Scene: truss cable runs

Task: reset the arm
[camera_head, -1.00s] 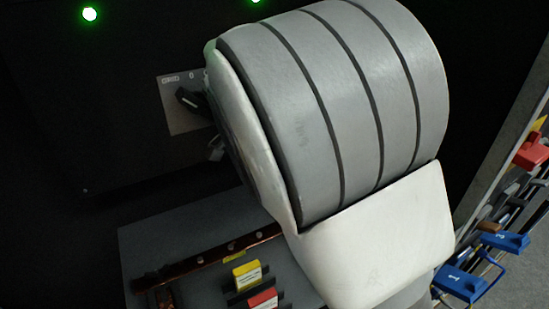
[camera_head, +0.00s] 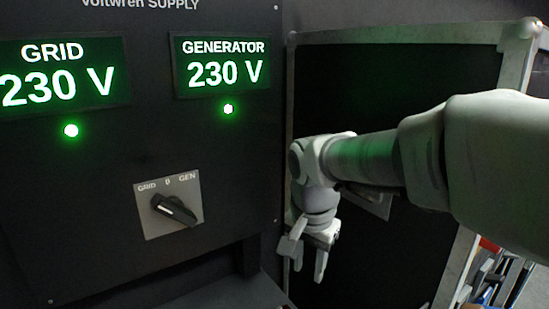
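My arm reaches in from the right in the head view, bent at the wrist. My gripper (camera_head: 308,270) hangs downward just right of the black supply panel's right edge. Its two fingers are apart with nothing between them. The black rotary switch (camera_head: 174,209) sits on a pale plate marked GRID, 0 and GEN, well to the left of my gripper and not touched by it. Its handle lies slanted; which mark it points to I cannot tell for sure.
The supply panel (camera_head: 120,260) shows a GRID display (camera_head: 62,72) and a GENERATOR display (camera_head: 222,66), both 230 V, each with a lit green lamp. A dark framed panel (camera_head: 400,75) stands behind my arm. Blue and red items (camera_head: 497,265) are at lower right.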

